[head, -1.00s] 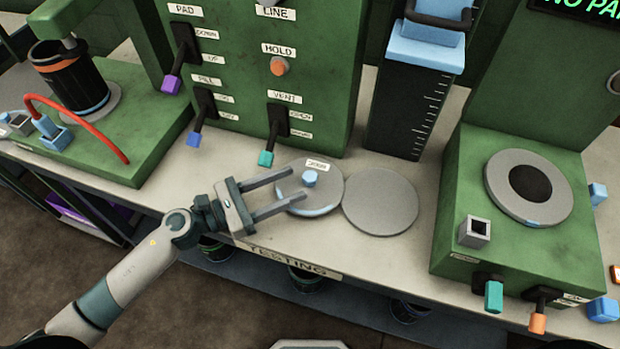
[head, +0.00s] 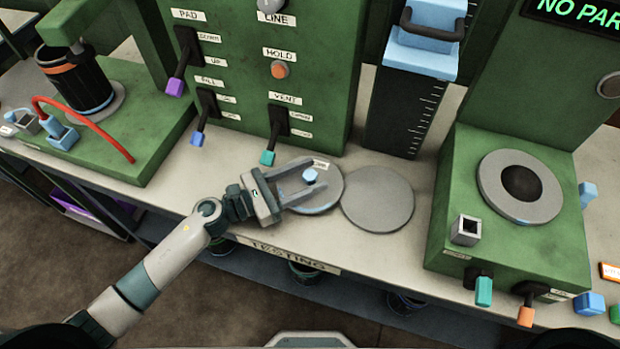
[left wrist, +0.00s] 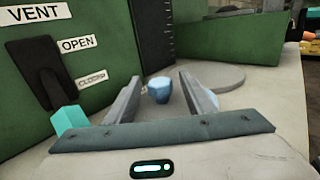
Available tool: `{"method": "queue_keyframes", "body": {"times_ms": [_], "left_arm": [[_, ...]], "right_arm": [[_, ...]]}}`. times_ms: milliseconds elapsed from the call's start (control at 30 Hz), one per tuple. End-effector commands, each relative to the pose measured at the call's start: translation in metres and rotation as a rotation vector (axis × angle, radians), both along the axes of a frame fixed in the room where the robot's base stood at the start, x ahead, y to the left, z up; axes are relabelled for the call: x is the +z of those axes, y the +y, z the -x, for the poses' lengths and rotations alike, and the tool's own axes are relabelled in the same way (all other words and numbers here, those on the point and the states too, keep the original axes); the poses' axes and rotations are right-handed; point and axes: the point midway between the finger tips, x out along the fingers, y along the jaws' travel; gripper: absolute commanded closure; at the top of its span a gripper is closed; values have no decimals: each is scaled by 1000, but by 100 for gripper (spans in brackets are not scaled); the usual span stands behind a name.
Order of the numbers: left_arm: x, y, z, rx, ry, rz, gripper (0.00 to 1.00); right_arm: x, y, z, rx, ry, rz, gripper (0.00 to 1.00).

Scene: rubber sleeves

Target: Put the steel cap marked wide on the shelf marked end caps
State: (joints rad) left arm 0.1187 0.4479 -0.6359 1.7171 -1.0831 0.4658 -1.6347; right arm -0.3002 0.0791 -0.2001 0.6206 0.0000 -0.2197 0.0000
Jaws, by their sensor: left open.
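A round steel cap (head: 329,196) with a light blue knob (head: 310,176) and a small white label lies on the bench, beside a plain grey disc (head: 378,199). The label is too blurred to read. My left gripper (head: 307,181) is open, its two fingers reaching over the cap on either side of the knob. In the left wrist view the knob (left wrist: 159,89) stands between the spread fingers, apart from both. My right gripper is not in view. I see no shelf marked end caps.
Behind stands a green panel (head: 330,60) with levers marked PAD, FILL and VENT. A green machine (head: 440,215) with a grey ring stands at right, a dark graduated column (head: 395,120) behind. The bench front edge bears a TESTING label (head: 290,258).

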Motion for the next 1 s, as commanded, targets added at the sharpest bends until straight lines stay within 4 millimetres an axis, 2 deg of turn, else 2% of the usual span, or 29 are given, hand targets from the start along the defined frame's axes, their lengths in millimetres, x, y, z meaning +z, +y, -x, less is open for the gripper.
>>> {"method": "queue_keyframes", "body": {"times_ms": [133, 567, 767, 1000], "left_arm": [[0, -6, -3, -1, 0, -1, 51], [-1, -5, -3, 0, 0, -1, 51], [-1, -5, -3, 0, 0, -1, 99], [0, -5, -3, 0, -1, 0, 100]], "right_arm": [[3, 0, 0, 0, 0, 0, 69], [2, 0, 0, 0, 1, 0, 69], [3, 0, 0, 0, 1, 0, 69], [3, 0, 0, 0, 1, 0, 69]]}}
